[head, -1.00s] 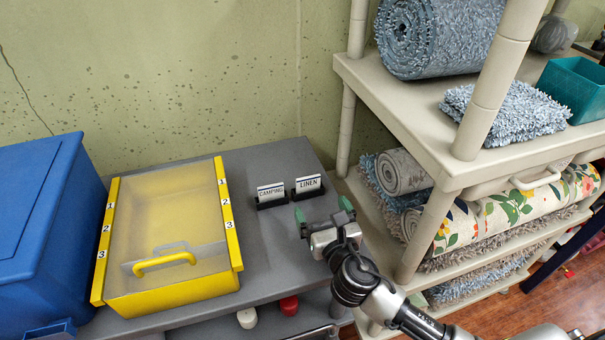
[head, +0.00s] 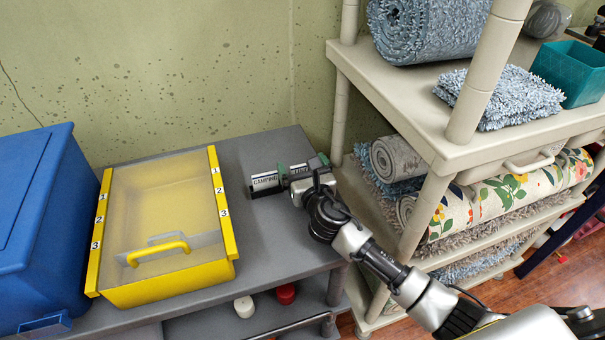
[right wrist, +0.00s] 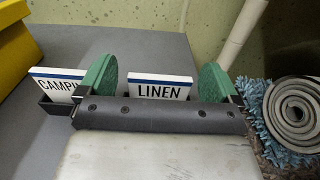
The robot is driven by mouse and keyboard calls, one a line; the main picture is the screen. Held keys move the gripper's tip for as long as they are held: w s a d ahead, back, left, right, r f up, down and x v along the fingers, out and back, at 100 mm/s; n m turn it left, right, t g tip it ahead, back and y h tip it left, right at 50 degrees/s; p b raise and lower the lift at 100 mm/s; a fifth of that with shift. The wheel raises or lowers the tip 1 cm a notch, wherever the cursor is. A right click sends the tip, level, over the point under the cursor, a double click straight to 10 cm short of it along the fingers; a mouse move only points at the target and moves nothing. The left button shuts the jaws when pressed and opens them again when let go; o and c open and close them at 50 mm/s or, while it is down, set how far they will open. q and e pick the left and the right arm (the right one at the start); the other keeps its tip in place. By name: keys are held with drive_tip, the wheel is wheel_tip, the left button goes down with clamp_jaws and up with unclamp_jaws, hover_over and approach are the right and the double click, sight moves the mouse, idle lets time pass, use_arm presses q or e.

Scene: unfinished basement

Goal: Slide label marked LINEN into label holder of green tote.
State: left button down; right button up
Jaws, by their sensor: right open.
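In the head view the label (head: 297,172) is partly hidden by my right gripper. My right gripper (head: 302,168) is open, with one green fingertip on each side of the label; gaps show between label and pads. The CAMPING label (head: 265,180) stands in a black stand just left, close to the left finger. A teal-green bin (head: 568,72) sits on the shelf; no label holder shows on it. My left gripper is out of view.
A yellow bin with a clear lid (head: 165,205) and a blue tote (head: 35,210) fill the table's left. A beige shelf (head: 400,100) with rugs rises close on the right. A wall (head: 180,70) stands behind.

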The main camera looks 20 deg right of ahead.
drive_tip(key=c, duration=1)
